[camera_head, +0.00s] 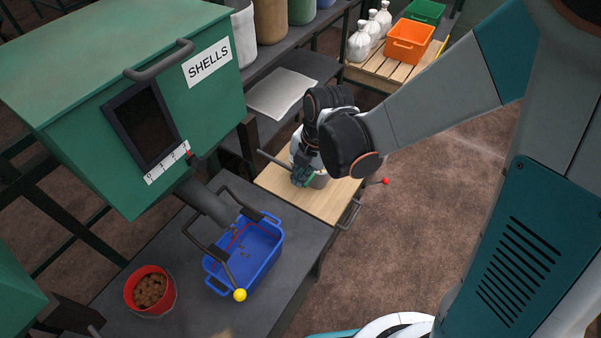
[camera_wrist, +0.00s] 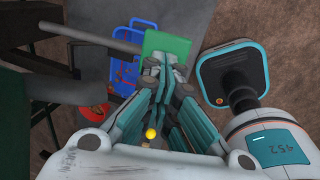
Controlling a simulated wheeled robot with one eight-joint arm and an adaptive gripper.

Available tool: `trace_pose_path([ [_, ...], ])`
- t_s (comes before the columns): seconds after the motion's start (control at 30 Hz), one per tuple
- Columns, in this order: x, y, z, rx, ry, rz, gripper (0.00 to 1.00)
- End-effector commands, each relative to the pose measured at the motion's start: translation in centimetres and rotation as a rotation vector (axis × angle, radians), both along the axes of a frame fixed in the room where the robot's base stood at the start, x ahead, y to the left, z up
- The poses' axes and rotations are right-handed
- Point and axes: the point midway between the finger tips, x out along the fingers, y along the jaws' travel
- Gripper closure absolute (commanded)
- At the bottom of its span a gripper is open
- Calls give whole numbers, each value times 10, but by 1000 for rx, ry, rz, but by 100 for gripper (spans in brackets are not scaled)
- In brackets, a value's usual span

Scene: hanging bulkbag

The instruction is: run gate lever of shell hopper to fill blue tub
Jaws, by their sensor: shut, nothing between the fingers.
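The green shell hopper (camera_head: 105,75) carries a SHELLS label and a dark window. Its grey spout (camera_head: 208,205) slopes down toward the blue tub (camera_head: 268,262). A dark bent gate lever (camera_head: 205,250) with a yellow knob (camera_head: 240,295) hangs across the tub's near-left side. The tub, also in the wrist view (camera_wrist: 120,72), holds a few brown shells and has a red line inside. My gripper (camera_head: 301,178) is shut over the wooden board, right of the tub and away from the lever. In the wrist view its fingers (camera_wrist: 166,72) meet beside a green piece (camera_wrist: 165,47).
A red bucket (camera_head: 164,304) of brown shells stands left of the tub on the dark bench. Shelves with sacks and an orange crate (camera_head: 408,40) stand behind. Open floor lies to the right.

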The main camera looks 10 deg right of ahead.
Motion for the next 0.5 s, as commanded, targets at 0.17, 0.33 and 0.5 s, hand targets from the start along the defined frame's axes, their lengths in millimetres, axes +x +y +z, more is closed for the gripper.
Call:
trace_pose_path([
  [0.17,-2,-3,-29,105,-82,-4,100],
  [0.33,0,0,-44,114,-89,0,100],
  [0.5,1,2,-54,113,-87,0,100],
])
